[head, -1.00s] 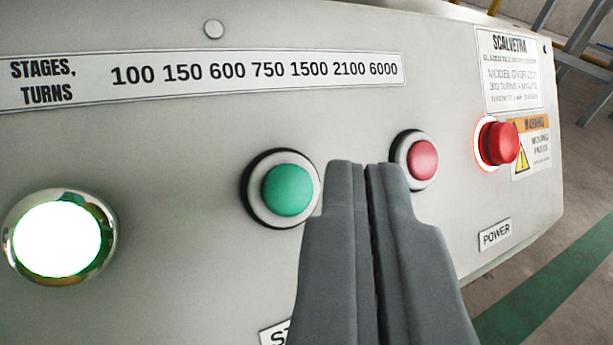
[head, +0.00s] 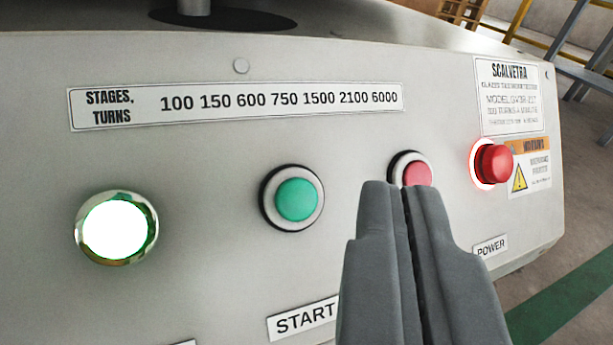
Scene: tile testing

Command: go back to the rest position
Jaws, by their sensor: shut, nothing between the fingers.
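My gripper (head: 389,186) is shut and empty, its two grey fingers side by side in front of the machine panel (head: 200,170). The fingertips overlap the lower part of the red button (head: 416,174) in the picture; whether they touch anything is not clear, but the panel looks some way off. The green button (head: 296,199) is left of the fingers, above the START label (head: 304,318). A lit white lamp (head: 115,229) in a chrome ring is at the far left.
A larger red knob (head: 494,163) with a lit red ring juts out at the right, above the POWER label (head: 490,246). A stages and turns strip (head: 240,106) runs along the top. Open floor with a green stripe (head: 570,298) lies to the right.

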